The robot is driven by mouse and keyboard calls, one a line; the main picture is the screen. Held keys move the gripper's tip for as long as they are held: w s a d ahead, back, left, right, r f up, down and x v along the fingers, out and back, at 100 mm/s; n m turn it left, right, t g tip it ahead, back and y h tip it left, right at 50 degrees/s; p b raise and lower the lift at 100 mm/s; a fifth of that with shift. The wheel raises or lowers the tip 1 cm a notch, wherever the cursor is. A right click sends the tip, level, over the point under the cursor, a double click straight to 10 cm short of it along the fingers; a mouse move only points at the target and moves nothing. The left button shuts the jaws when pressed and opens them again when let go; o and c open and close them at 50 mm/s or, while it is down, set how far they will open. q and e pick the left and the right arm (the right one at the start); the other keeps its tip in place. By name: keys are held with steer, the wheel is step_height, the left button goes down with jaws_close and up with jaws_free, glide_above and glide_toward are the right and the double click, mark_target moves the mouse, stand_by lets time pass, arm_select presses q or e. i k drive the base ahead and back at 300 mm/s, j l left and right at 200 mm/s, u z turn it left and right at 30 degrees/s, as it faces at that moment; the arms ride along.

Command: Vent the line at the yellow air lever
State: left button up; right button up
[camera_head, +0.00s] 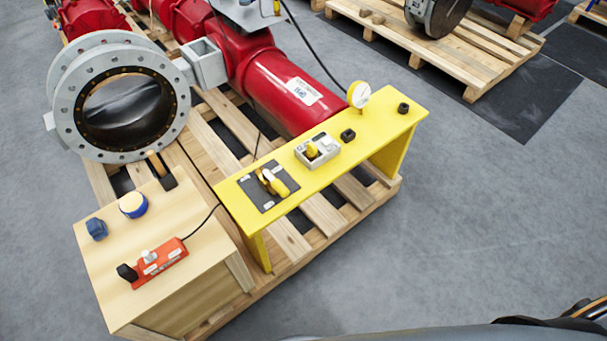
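A yellow lever (266,181) lies on a black plate (279,199) with small white labels. The plate sits near the left end of a yellow bench (235,192). A second yellow handle or knob (312,150) sits on a grey box (325,156) further right on the bench; I cannot tell from their labels which controls the air. A round gauge (359,94) with a pale face and yellow rim stands at the bench's back right. Neither of my grippers can be made out; only dark parts of my own body show at the bottom right.
Black knobs (348,135) sit on the bench. A wooden box (110,282) at left carries an orange device (158,262), a blue-and-cream button (133,204) and a blue block (96,229). A red actuator (275,88) and grey flanged valve (60,95) lie behind. Floor at right is clear.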

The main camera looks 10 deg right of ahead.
mark_target(278, 186)
steer(key=k+j+z, duration=0.15)
steer(key=z, duration=0.25)
steer(key=k+j+z, duration=0.2)
steer(key=z, duration=0.25)
steer(key=k+j+z, duration=0.15)
steer(key=z, duration=0.25)
steer(key=k, duration=0.05)
